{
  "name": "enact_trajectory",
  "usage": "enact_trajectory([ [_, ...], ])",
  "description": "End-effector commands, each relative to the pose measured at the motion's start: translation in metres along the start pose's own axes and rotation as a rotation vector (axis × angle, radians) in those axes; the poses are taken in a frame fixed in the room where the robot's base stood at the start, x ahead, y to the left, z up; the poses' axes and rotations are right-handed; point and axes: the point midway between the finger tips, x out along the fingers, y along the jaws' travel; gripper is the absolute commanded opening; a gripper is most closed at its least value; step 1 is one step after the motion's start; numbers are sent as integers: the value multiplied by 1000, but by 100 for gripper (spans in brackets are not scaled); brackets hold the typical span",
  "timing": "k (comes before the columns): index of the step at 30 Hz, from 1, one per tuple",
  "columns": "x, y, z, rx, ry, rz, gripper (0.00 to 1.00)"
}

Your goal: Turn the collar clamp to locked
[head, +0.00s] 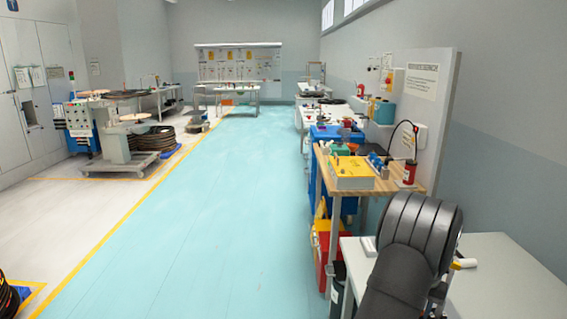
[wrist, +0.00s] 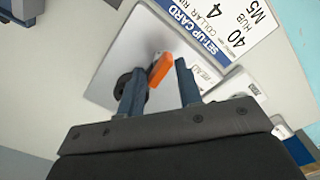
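In the wrist view, an orange lever (wrist: 158,69), which looks like the collar clamp's handle, sits over a grey metal plate (wrist: 165,35). A dark round part (wrist: 124,88) lies beside it, partly hidden by the left finger. My gripper (wrist: 163,75) is open, its two blue-grey fingers apart. The lever shows between the fingers, closer to the left one; I cannot tell whether it touches. The clamp's marked positions are not readable. In the head view my dark arm hides the gripper and the clamp.
A set-up card (wrist: 235,35) lies beside the plate, with a small label (wrist: 207,70) near the right finger. In the head view, a pale table (head: 505,285) stands at lower right. Beyond it is a wooden bench (head: 408,183) with a yellow box (head: 350,180). The blue floor (head: 220,200) is clear.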

Motion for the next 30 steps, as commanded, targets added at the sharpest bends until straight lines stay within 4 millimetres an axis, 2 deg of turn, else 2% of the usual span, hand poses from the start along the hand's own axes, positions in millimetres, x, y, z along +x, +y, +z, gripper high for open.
enact_trajectory([
  [2,0,0,0,0,0,0,32],
  [6,0,0,0,1,0,0,60],
  [11,-3,0,-1,-9,1,0,60],
  [13,-13,0,-3,-48,5,0,60],
  [16,-41,0,-6,-170,7,1,60],
  [21,-106,0,-8,-461,8,2,60],
  [24,-139,0,-5,-611,6,2,60],
  [27,-161,0,-2,-718,3,1,60],
  [30,-171,0,0,-775,0,0,60],
])
